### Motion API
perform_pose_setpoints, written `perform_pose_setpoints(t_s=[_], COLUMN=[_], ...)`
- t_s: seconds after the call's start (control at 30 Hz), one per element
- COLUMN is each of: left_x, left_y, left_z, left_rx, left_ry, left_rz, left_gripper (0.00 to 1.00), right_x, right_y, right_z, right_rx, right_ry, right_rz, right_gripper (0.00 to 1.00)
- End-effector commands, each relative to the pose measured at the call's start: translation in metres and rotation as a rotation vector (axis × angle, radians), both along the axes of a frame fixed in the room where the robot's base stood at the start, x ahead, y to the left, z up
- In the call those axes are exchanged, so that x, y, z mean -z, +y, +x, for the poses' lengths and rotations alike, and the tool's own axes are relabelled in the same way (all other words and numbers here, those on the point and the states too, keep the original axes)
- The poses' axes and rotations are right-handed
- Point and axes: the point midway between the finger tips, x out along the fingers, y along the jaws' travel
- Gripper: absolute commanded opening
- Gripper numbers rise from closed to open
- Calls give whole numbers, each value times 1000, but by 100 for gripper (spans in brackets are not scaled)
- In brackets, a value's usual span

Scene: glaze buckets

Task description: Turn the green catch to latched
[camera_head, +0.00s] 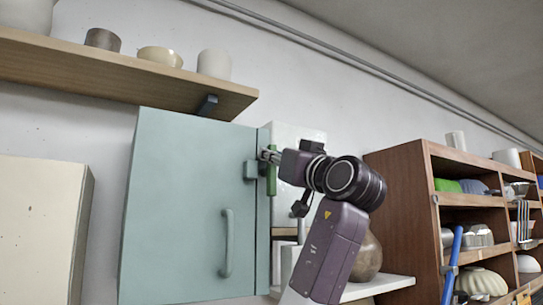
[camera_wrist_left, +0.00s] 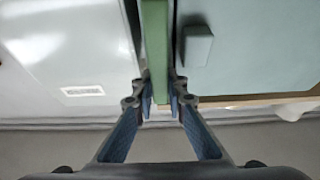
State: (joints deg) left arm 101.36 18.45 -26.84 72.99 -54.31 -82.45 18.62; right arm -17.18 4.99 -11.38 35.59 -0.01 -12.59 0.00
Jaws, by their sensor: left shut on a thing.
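The green catch (camera_head: 271,180) is a narrow bar at the right edge of a pale teal cabinet door (camera_head: 175,200). It stands about upright in the head view, beside a small teal block (camera_head: 250,170) on the door. My left gripper (camera_head: 266,155) is at the catch's upper part. In the left wrist view, the two fingers of that gripper (camera_wrist_left: 160,92) are shut on the green catch (camera_wrist_left: 155,45), one on each side. The teal block (camera_wrist_left: 197,46) is to the right of the bar there, apart from it. My right gripper is not in view.
The door has a vertical handle (camera_head: 227,245). A wooden shelf (camera_head: 120,78) with several pots hangs above the cabinet. A cream cabinet (camera_head: 40,225) stands at left. A brown shelf unit (camera_head: 405,205) with bowls stands at right, behind my arm. A brown vase (camera_head: 368,258) is partly hidden.

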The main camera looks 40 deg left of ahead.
Motion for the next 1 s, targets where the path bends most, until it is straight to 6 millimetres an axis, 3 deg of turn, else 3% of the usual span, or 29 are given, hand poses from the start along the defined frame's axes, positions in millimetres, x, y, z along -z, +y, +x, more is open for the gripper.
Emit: perform_pose_setpoints(t_s=[0.47,1.0], left_x=[2,7], left_y=[-1,-6], left_z=[3,17], left_rx=[2,3], left_ry=[75,514], left_rz=[21,149], left_gripper=[0,0], right_x=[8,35], right_y=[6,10], right_z=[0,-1], right_rx=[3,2], right_ry=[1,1], right_rz=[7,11], right_gripper=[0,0])
